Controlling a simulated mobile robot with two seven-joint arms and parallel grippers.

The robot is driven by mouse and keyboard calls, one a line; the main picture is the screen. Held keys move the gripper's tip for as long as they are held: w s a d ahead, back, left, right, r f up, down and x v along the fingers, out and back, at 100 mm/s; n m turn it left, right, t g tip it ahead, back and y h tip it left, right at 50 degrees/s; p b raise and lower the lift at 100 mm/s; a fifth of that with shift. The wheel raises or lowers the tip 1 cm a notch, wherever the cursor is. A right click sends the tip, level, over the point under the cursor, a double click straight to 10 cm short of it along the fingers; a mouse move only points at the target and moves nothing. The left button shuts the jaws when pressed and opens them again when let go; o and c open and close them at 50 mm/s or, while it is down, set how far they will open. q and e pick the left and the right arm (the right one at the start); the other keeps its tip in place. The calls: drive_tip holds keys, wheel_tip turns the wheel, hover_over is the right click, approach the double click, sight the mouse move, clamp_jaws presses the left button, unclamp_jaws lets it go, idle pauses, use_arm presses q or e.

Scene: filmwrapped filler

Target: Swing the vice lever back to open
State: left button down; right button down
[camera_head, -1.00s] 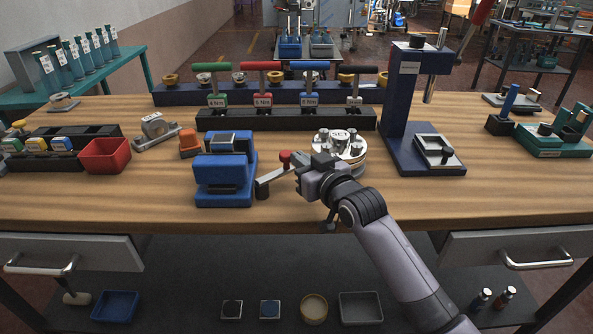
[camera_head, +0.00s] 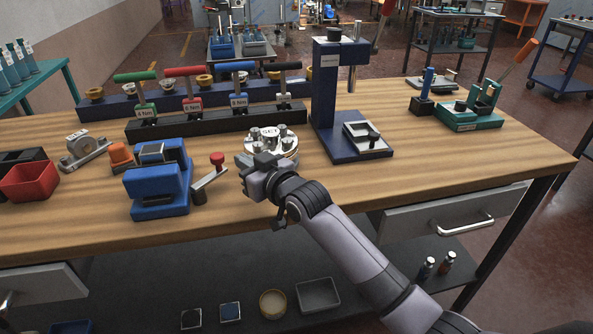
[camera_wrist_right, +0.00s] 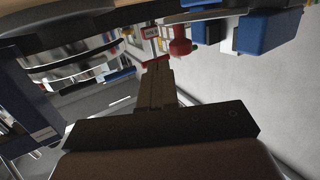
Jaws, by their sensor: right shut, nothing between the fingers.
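The blue vice (camera_head: 160,190) stands near the front of the workbench, left of centre in the head view. Its grey lever (camera_head: 209,180) sticks out to the right and away, with a red knob (camera_head: 217,159) at its end. My right gripper (camera_head: 243,163) is just right of the knob, apart from it, shut and empty. In the right wrist view the shut fingers (camera_wrist_right: 157,80) point toward the scene. The red knob (camera_wrist_right: 180,42) shows just right of the fingertips, and part of the blue vice (camera_wrist_right: 268,33) lies farther right. My left gripper is not in view.
A round silver weight set (camera_head: 272,140) stands close behind my right gripper. A blue press stand (camera_head: 326,100) is to its right. A rack of T-handled drivers (camera_head: 215,121) runs behind the vice. The bench's right front (camera_head: 430,180) is clear.

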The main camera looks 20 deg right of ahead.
drive_tip(key=shift+s+d+r, duration=0.1)
drive_tip(key=shift+s+d, duration=0.15)
drive_tip(key=shift+d, duration=0.05)
drive_tip(key=s+d, duration=0.5)
drive_tip(key=d, duration=0.1)
drive_tip(key=shift+s+d+r, duration=0.15)
drive_tip(key=shift+s+r, duration=0.25)
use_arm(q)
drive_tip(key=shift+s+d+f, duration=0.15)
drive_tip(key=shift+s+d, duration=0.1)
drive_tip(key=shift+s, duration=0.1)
use_arm(e)
drive_tip(key=shift+s+d+r, duration=0.15)
drive_tip(key=shift+s+d, duration=0.35)
drive_tip(key=shift+s, duration=0.05)
